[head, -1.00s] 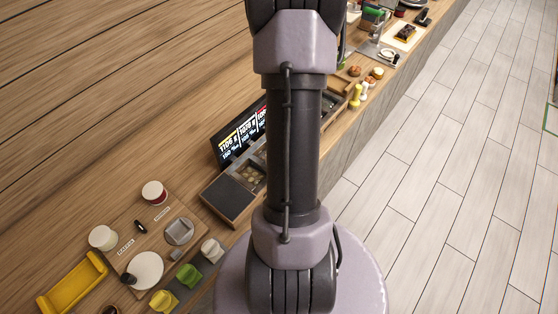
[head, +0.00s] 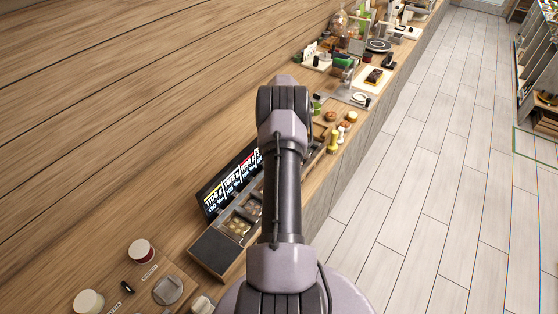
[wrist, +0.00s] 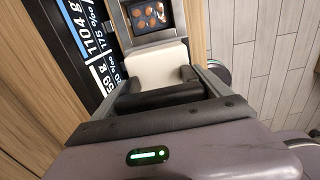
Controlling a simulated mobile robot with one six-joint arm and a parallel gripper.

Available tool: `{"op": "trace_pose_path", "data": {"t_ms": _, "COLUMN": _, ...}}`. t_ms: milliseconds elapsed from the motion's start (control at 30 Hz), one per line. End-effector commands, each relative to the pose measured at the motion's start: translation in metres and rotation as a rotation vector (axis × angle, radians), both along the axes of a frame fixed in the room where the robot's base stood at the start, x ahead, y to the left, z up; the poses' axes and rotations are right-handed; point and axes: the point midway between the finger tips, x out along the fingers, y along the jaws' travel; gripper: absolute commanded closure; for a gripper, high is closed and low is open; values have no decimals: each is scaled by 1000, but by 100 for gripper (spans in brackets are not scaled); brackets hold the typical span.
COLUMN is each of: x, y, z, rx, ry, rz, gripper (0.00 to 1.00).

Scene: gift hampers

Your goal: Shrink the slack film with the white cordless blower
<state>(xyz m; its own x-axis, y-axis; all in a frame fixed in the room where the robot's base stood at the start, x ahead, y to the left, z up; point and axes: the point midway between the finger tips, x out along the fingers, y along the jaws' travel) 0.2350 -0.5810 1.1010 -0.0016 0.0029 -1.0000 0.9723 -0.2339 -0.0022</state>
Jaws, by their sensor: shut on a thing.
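My gripper (wrist: 160,82) shows in the wrist view, its dark fingers shut on a smooth white body (wrist: 155,68). This looks like part of the white cordless blower; only a blocky piece shows, and its nozzle and handle are out of sight. It is held above the counter, just in front of a framed compartment of round brown pieces (wrist: 148,15). In the head view my own arm hides the gripper and what it holds. I cannot make out the slack film in either view.
A price display (head: 230,180) stands on the wooden counter beside a compartmented tray (head: 214,250). Farther along are a yellow bottle-shaped item (head: 333,139), a white board with a dark item (head: 373,77) and a round dark plate (head: 379,46). Pale floor lies open on the right.

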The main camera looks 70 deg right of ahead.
Motion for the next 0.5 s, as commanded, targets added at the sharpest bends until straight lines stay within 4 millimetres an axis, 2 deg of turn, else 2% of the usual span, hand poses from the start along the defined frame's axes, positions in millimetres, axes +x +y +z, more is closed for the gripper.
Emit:
{"op": "trace_pose_path", "data": {"t_ms": 333, "x": 1, "y": -5, "z": 0, "rx": -2, "ry": -1, "rz": 0, "gripper": 61}}
{"op": "trace_pose_path", "data": {"t_ms": 500, "x": 1, "y": -5, "z": -8, "rx": -2, "ry": -1, "rz": 0, "gripper": 61}}
